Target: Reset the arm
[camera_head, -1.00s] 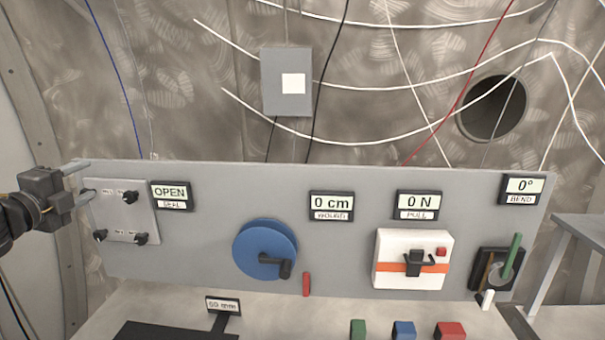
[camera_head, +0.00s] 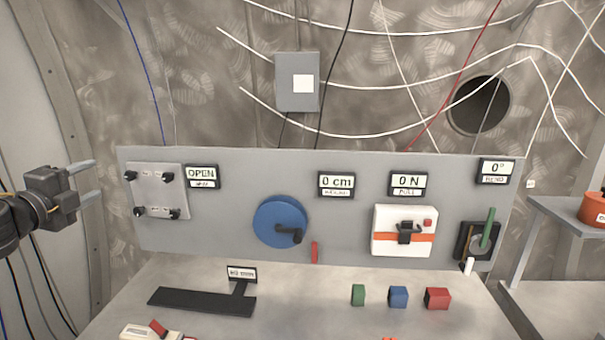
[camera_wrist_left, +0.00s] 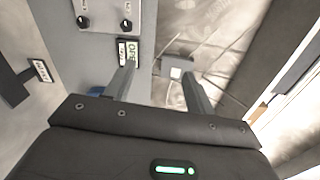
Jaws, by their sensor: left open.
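My left gripper (camera_head: 84,180) is at the left edge of the head view, left of the grey panel. Its two fingers are apart with nothing between them. In the left wrist view its fingers (camera_wrist_left: 158,88) are also spread and empty, with the panel's plate and OPEN display beyond. My right gripper is not in view.
The upright panel (camera_head: 345,225) carries a knobbed plate (camera_head: 157,190), a blue crank wheel (camera_head: 279,222), a white box (camera_head: 391,246) and a green lever (camera_head: 487,229). Green (camera_head: 358,295), blue (camera_head: 398,297) and red (camera_head: 437,298) blocks sit on the bench. A side table (camera_head: 565,212) stands right.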

